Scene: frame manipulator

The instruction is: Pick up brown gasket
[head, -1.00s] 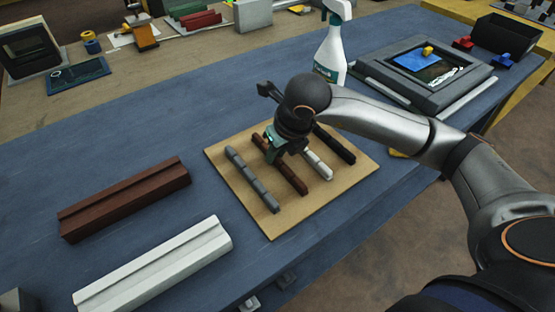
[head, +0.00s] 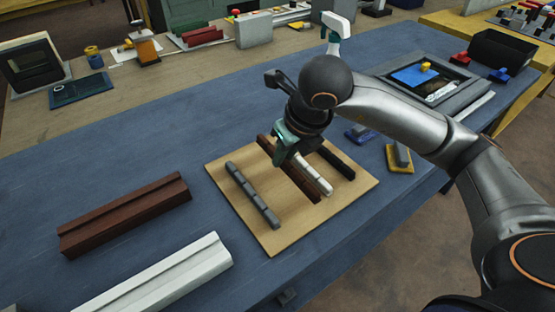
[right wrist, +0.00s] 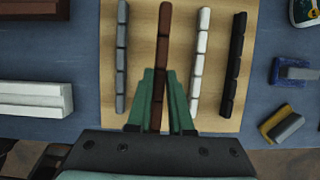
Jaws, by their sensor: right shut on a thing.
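The brown gasket (head: 302,182) is a long, thin, segmented bar. My right gripper (head: 283,155), with green fingers, is shut on it near its middle and holds it a little above the light wooden board (head: 265,232). In the right wrist view the brown gasket (right wrist: 164,45) runs between the green fingers of the right gripper (right wrist: 163,92), pointing away from the palm. My left gripper is in neither view.
A grey gasket (head: 252,195) lies on the board to the left. A white gasket (head: 316,176) and a black gasket (head: 336,163) lie to the right. A brown profile block (head: 125,215) and a white one (head: 160,278) lie on the blue table. A spray bottle (head: 334,50) stands behind my arm.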

